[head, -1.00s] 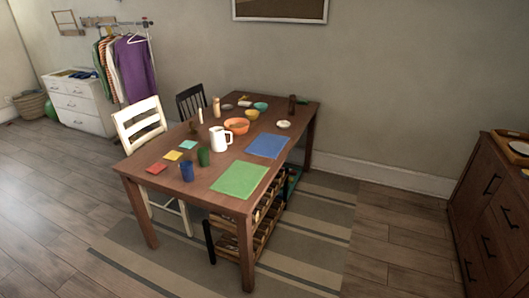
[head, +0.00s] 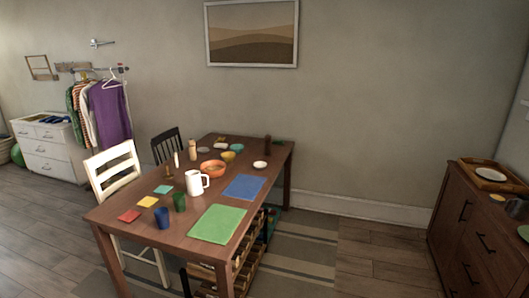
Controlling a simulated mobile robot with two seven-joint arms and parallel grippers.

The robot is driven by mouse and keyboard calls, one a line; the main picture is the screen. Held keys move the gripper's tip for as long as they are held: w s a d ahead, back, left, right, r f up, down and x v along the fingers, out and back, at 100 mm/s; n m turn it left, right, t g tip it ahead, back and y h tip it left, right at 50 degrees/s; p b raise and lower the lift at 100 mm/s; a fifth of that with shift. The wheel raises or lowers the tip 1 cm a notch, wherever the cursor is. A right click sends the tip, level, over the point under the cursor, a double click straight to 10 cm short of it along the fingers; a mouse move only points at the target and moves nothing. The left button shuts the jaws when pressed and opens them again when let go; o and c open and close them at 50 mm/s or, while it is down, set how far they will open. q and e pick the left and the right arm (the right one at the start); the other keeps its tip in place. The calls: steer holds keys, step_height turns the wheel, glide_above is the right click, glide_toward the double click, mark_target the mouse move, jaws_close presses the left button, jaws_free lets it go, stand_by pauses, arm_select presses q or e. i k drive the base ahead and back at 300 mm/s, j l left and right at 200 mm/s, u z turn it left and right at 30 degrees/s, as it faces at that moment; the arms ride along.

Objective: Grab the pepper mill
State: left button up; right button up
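Neither of my grippers is in view.
The table also holds a white pitcher (head: 195,183), an orange bowl (head: 212,168), a white candle (head: 177,160), cups and mats. A white chair (head: 115,172) and a black chair (head: 167,145) stand at its left. A dresser (head: 470,225) is at right; floor between is free.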

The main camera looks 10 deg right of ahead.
mark_target(267, 144)
steer(key=i+l+z, duration=0.7)
steer(key=i, duration=0.35)
steer(key=i+l+z, duration=0.1)
steer(key=i, duration=0.35)
steer(key=i+l+z, duration=0.15)
steer(key=i, duration=0.35)
steer(key=i+l+u, duration=0.1)
steer(key=i, duration=1.55)
steer(key=i+u, duration=0.15)
steer(key=i, duration=0.35)
steer(key=i+l+u, duration=0.2)
steer(key=i, duration=0.25)
steer(key=i+l+u, duration=0.15)
steer(key=i, duration=0.35)
steer(key=i+u, duration=0.15)
steer(key=u, duration=0.25)
steer(key=i+l+u, duration=0.1)
steer(key=u, duration=0.25)
steer(key=i+l+u, duration=0.1)
steer(key=u, duration=0.3)
steer(key=i+l+u, duration=0.1)
steer(key=u, duration=0.3)
